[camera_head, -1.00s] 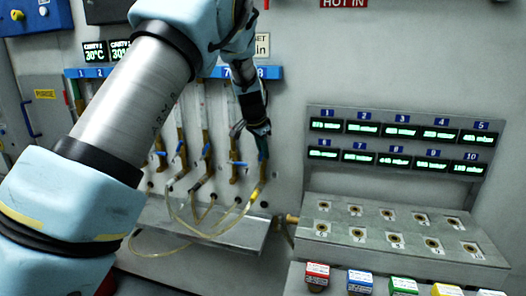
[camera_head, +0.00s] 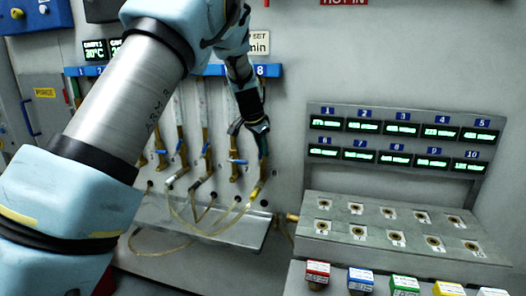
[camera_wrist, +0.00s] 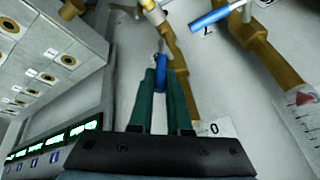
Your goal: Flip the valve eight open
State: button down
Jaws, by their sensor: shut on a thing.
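Valve eight is the brass valve body (camera_wrist: 178,72) at the right end of the row, below the blue label 8 (camera_head: 261,71). Its blue handle (camera_wrist: 161,73) shows in the wrist view between the green fingertips of my gripper (camera_wrist: 158,68). My gripper is shut on this handle, beside the brass pipe. In the head view my gripper (camera_head: 263,142) points down at the valve and hides its handle. The fingers hide part of the handle in the wrist view too.
A neighbouring valve's blue handle (camera_head: 238,161) sticks out close on the left, and shows in the wrist view (camera_wrist: 215,17). Yellowish hoses (camera_head: 205,232) hang below over a metal shelf (camera_head: 250,238). A display panel (camera_head: 395,140) and a socket block (camera_head: 400,225) stand to the right.

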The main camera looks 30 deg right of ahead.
jog(key=w+a+g+h+b, duration=0.1)
jog(key=b, duration=0.2)
jog(key=shift+f+n+b, duration=0.3)
jog(key=shift+b, duration=0.05)
jog(key=shift+r+g+h+b, duration=0.15)
jog(key=shift+g+h+b, duration=0.2)
jog(key=shift+b, duration=0.3)
jog(key=shift+r, duration=0.2)
jog(key=c, duration=1.2)
grip_release()
jog(key=shift+a, duration=0.1)
jog(key=shift+o, duration=0.2)
jog(key=shift+r, duration=0.15)
jog(key=b+v, duration=0.3)
jog(key=v, duration=0.7)
jog(key=shift+a+r, duration=0.2)
jog(key=shift+a, duration=0.1)
